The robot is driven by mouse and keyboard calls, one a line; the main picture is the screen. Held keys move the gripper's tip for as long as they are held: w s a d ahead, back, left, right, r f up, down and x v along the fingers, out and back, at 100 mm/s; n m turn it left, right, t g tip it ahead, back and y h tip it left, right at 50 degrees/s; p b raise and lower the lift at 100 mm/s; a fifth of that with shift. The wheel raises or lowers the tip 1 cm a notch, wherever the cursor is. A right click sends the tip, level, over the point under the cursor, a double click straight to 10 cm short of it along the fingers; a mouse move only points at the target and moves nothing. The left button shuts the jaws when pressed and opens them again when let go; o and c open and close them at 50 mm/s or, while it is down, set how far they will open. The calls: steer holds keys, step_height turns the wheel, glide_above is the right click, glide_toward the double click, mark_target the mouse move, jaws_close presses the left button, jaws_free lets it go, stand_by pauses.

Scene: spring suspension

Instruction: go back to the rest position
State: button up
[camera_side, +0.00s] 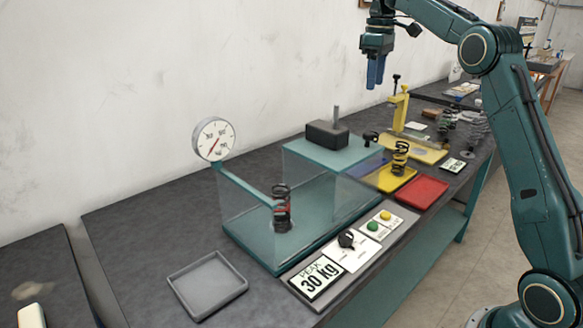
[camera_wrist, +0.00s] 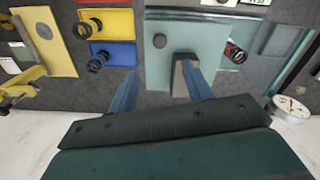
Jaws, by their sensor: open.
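My gripper (camera_side: 375,72) hangs from my teal arm, high above the back of the bench, with its blue fingers pointing down. In the wrist view my gripper (camera_wrist: 160,92) shows two blue fingers set wide apart with nothing held between them. A dark block with an upright post (camera_side: 327,133) sits on top of the teal test stand (camera_side: 335,152), below and left of my gripper. The post also shows in the wrist view (camera_wrist: 185,78), beside the right finger. A black and red spring (camera_side: 282,208) stands upright inside the clear-walled part of the stand.
A dial gauge (camera_side: 214,139) rises at the stand's left. A black spring (camera_side: 400,157) stands on a yellow tray (camera_side: 388,182), beside an empty red tray (camera_side: 421,192). A yellow clamp fixture (camera_side: 400,110) stands behind. A grey tray (camera_side: 207,285) is empty. The air around my gripper is clear.

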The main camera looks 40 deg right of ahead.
steer(key=s+a+r+m+t, duration=0.1)
steer(key=s+a+r+t, duration=0.2)
steer(key=s+a, duration=1)
steer(key=s+a+f+m+t, duration=0.1)
steer(key=s+a+f, duration=0.3)
steer(key=s+f, duration=0.2)
steer(key=s+a+f+m+t, duration=0.1)
steer(key=s+a+f, duration=0.4)
steer(key=s, duration=0.6)
steer(key=shift+s+f+t, duration=0.25)
steer(key=shift+f+t, duration=0.05)
steer(key=shift+f, duration=0.55)
